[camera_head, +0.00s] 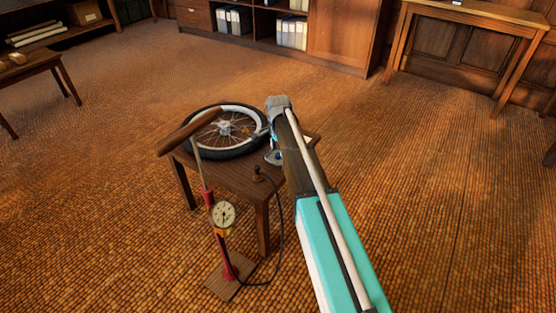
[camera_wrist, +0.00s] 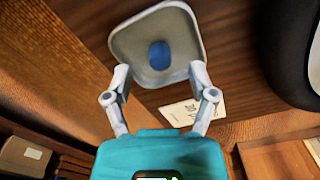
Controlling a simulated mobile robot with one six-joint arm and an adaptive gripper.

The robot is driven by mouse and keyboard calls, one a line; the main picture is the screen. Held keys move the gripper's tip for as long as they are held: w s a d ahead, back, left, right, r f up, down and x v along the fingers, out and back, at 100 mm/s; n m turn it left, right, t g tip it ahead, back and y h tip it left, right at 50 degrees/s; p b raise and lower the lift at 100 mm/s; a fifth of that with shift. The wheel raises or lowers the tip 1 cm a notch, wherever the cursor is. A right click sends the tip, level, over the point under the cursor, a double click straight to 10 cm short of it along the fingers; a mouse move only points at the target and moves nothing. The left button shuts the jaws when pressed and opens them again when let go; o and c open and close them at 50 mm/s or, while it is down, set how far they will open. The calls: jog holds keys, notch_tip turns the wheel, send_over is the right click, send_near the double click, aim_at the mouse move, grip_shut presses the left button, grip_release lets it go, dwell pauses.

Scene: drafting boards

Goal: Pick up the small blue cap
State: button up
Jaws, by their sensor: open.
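The small blue cap (camera_wrist: 159,55) is an oval blue piece lying in a shallow pale grey dish (camera_wrist: 190,30). The dish rests on a small dark wooden table (camera_wrist: 242,100). In the wrist view my gripper (camera_wrist: 160,73) is open and empty, its two fingertips overlapping the dish's near corners in the picture, with the cap just beyond and between them. The gap in height cannot be told. In the head view my arm comes in from the lower right and its end is over the table's right side; the dish (camera_head: 272,157) shows partly beside it, and the fingers are mostly hidden.
A spoked wheel with a black tyre (camera_head: 188,143) lies on the table, left of my arm. A red floor pump with a gauge (camera_head: 223,214) stands in front, its hose running to the table. A white card (camera_wrist: 192,112) lies near the dish. Open floor surrounds the table.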

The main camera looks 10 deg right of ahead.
jog(key=shift+f+b, duration=0.9)
jog(key=shift+f, duration=0.25)
jog(key=shift+c, duration=0.3)
jog(key=c, duration=0.7)
